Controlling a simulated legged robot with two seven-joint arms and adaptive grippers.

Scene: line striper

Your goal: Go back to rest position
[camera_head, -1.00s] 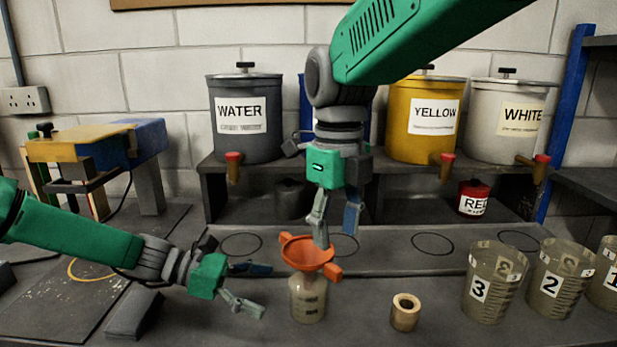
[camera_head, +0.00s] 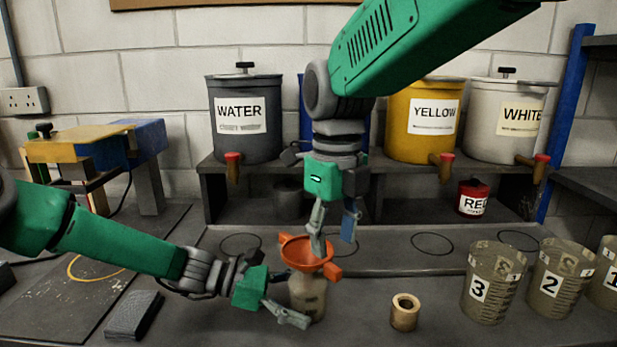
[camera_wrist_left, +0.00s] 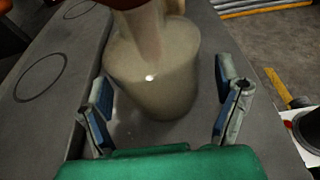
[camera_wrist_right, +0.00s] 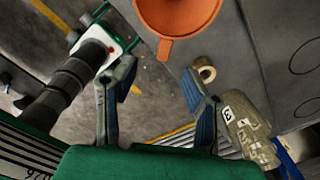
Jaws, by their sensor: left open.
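An orange funnel (camera_head: 305,252) sits on the mouth of a translucent bottle (camera_head: 308,298) at the front of the bench. My left gripper (camera_head: 286,298) is low at the bottle. In the left wrist view its open fingers (camera_wrist_left: 163,95) stand on either side of the bottle (camera_wrist_left: 155,75), with gaps showing. My right gripper (camera_head: 333,228) hangs above and behind the funnel, one finger overlapping it in the head view. In the right wrist view its fingers (camera_wrist_right: 160,92) are apart and empty, with the funnel (camera_wrist_right: 178,15) beyond them.
A wooden ring (camera_head: 405,311) stands right of the bottle. Cups numbered 3 (camera_head: 492,285), 2 (camera_head: 558,280) and 1 (camera_head: 607,278) stand farther right. Labelled paint containers, such as WATER (camera_head: 243,125), line the shelf behind. A grey block (camera_head: 133,315) lies at front left.

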